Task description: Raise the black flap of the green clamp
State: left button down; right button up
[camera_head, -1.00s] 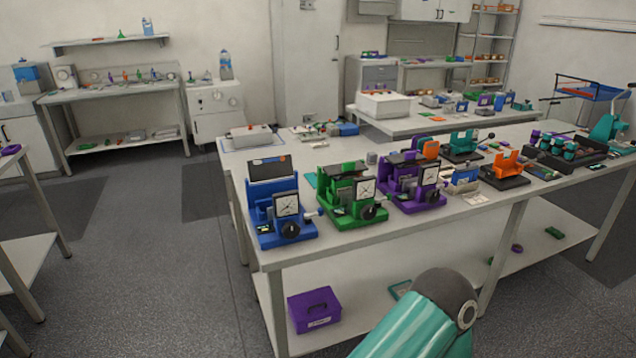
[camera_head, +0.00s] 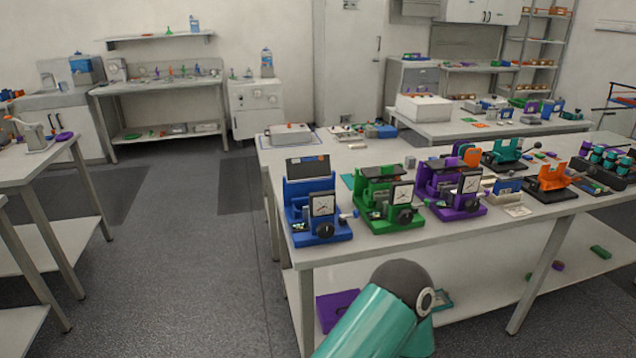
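The green clamp (camera_head: 391,213) stands on the front part of the white workbench, between a blue clamp and a purple clamp. It has a white dial and a black knob on its front. Its black flap (camera_head: 382,172) lies roughly flat across the top. A teal arm link of mine reaches up from the bottom of the picture, in front of the bench edge. Neither of my grippers shows in this view.
The blue clamp (camera_head: 318,218) has its black flap upright. The purple clamp (camera_head: 452,198) stands close on the right. An orange clamp (camera_head: 552,183) and a teal clamp (camera_head: 507,154) are further right. The workbench (camera_head: 400,243) has a lower shelf with a purple box (camera_head: 336,308). Grey floor is open on the left.

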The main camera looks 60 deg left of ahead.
aim_at(372, 173)
jog(key=z, duration=1.45)
jog(key=i, duration=0.1)
jog(key=u, duration=2.85)
jog(key=i, duration=1)
jog(key=z, duration=0.15)
jog(key=k, duration=0.9)
jog(key=u, duration=0.2)
jog(key=i, duration=0.9)
jog(key=z, duration=0.1)
